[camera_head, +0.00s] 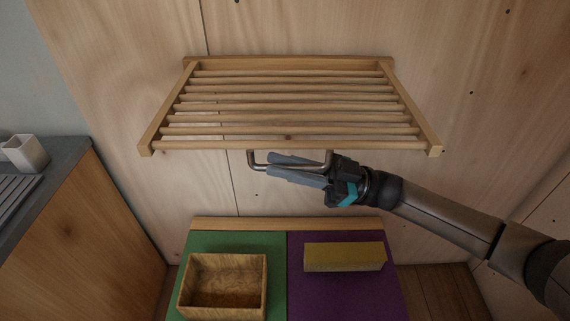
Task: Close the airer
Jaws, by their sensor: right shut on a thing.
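The airer (289,101) is a wooden slatted rack on the plywood wall. It stands out from the wall, folded down and open. A metal U-shaped handle (252,159) hangs below the middle of its front bar. My right gripper (272,168) comes in from the right, just under the front bar. Its fingers are shut on the handle and hide part of the handle's lower bar. My left gripper is not in view.
Below the airer is a low surface with a green half (222,243) and a purple half (343,288). A wooden box (223,307) stands on the green and a yellow block (345,257) on the purple. A grey counter (70,152) with a white cup (26,154) is at left.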

